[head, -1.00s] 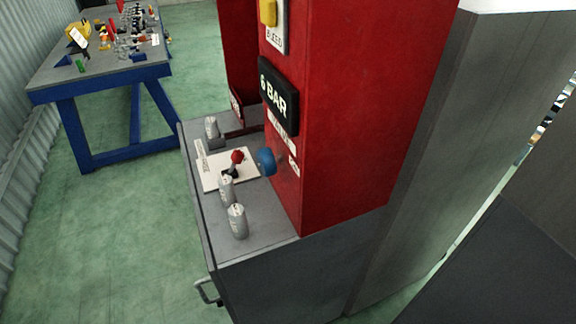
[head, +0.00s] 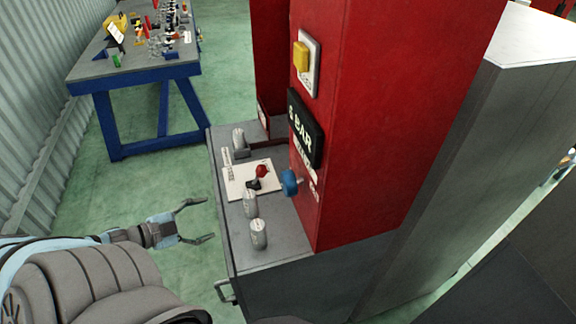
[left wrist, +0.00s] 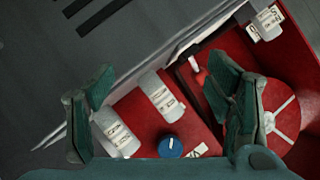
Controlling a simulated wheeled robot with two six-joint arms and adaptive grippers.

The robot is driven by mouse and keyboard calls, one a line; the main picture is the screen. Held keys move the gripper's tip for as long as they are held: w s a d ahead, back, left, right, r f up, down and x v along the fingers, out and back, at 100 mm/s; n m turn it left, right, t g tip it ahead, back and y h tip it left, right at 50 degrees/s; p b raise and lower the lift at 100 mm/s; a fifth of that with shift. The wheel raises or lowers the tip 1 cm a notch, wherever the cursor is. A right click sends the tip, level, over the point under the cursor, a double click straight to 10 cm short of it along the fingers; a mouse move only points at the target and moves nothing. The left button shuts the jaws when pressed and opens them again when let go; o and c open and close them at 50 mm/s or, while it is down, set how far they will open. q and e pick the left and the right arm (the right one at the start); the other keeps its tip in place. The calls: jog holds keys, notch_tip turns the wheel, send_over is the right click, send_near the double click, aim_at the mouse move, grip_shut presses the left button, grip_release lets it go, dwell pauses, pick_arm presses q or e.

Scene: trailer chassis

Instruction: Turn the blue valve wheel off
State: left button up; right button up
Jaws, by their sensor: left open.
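The blue valve wheel (head: 290,183) sticks out from the left face of the red column (head: 385,110), above a grey worktop. My left gripper (head: 198,221) is open and empty, with its fingers pointing right toward the worktop, well left of the wheel and apart from it. In the left wrist view a blue round knob with a white mark (left wrist: 171,146) shows low between the open fingers (left wrist: 160,85), against red; it appears to be the wheel. My right gripper is not in view.
Grey cans (head: 258,234) stand along the worktop (head: 280,252). A red-knobbed lever (head: 261,171) sits on a white plate. The column bears a "6 BAR" sign (head: 305,128) and a yellow switch (head: 301,56). A blue workbench (head: 130,80) stands back left; green floor is clear between.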

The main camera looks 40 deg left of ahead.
aim_at(283, 185)
pick_arm(q)
jog(key=w+d+r+m+t+h, duration=0.2)
jog(key=w+d+r+m+h, duration=0.15)
jog(key=d+r+h, duration=0.8)
jog(key=w+d+y+b, duration=0.1)
jog(key=w+d+b, duration=0.1)
jog(key=w, duration=0.1)
jog(key=w+d+r+y+b, duration=0.1)
jog(key=w+d+b, duration=0.1)
jog(key=w+b, duration=0.1)
jog(key=w+d+r+m+y+b, duration=0.1)
jog(key=w+d+y+b, duration=0.1)
jog(key=w+b, duration=0.1)
jog(key=shift+w+d, duration=0.1)
jog(key=shift+w, duration=0.65)
jog(key=shift+w+d+r, duration=0.3)
jog(key=shift+w, duration=0.1)
jog(key=shift+s+a+r, duration=0.1)
jog(key=shift+c, duration=0.6)
jog(key=c, duration=1.1)
jog(key=shift+o, duration=0.2)
jog(key=shift+m, duration=0.55)
jog(key=o, duration=1.2)
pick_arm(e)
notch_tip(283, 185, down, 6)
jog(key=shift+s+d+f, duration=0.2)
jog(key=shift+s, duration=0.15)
